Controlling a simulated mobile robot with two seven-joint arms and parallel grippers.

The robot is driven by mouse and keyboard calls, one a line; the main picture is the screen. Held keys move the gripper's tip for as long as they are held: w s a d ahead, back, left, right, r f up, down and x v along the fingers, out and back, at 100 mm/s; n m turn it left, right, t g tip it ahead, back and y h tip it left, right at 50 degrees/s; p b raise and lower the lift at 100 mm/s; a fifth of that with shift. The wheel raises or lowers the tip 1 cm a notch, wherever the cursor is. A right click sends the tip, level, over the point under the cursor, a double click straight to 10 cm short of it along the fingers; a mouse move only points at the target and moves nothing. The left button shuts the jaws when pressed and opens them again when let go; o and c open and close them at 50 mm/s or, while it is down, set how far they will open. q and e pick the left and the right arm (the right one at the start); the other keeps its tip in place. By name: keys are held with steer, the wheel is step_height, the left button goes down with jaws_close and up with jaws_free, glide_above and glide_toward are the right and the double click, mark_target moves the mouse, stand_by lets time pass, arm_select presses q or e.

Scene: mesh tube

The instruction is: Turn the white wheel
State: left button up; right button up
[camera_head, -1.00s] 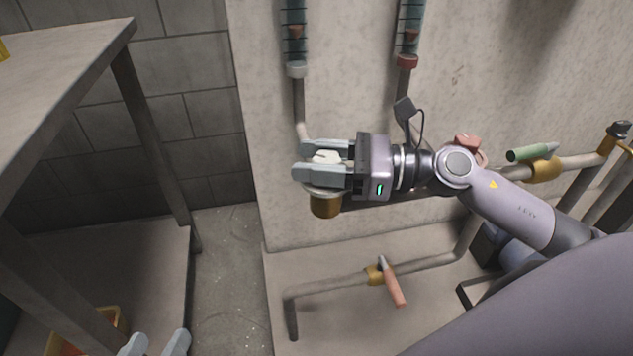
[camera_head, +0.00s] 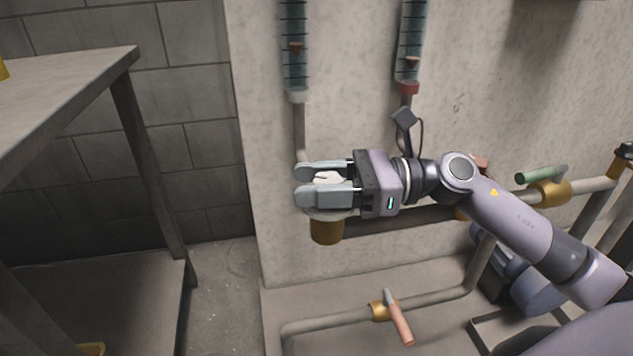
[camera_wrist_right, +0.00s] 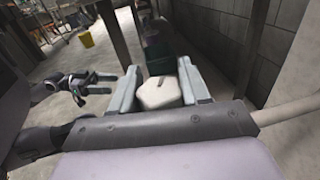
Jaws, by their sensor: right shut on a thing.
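The white wheel (camera_head: 327,178) sits on top of a brass valve body (camera_head: 326,230) on the pipe by the concrete wall. My right gripper (camera_head: 322,184) comes in from the right and is shut on the wheel, one finger on each side of it. In the right wrist view the white wheel (camera_wrist_right: 160,94) shows between the two grey fingers of my right gripper (camera_wrist_right: 157,90). My left gripper (camera_wrist_right: 95,84) shows at the left of the right wrist view, away from the wheel, with its fingers apart.
A tube with a white collar (camera_head: 296,96) and one with a red collar (camera_head: 408,88) rise above. A green-handled valve (camera_head: 535,175) is at the right, an orange-handled valve (camera_head: 400,322) below. A table (camera_head: 70,85) stands at the left.

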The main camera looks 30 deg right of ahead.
steer(key=o, duration=1)
steer(key=shift+a, duration=0.1)
steer(key=shift+r, duration=0.2)
step_height(320, 180, up, 15)
steer(key=p, duration=0.6)
arm_select(q)
steer(key=shift+w+d+r+n+g+p, duration=0.1)
steer(key=shift+d+n+g+p, duration=0.3)
steer(key=shift+d+g+p, duration=0.15)
steer(key=shift+w+d+r+n+g+p, duration=0.1)
steer(key=shift+d+n+g+p, duration=0.3)
steer(key=shift+g, duration=0.25)
arm_select(e)
step_height(320, 180, up, 5)
glide_above(315, 179)
steer(key=shift+f, duration=0.2)
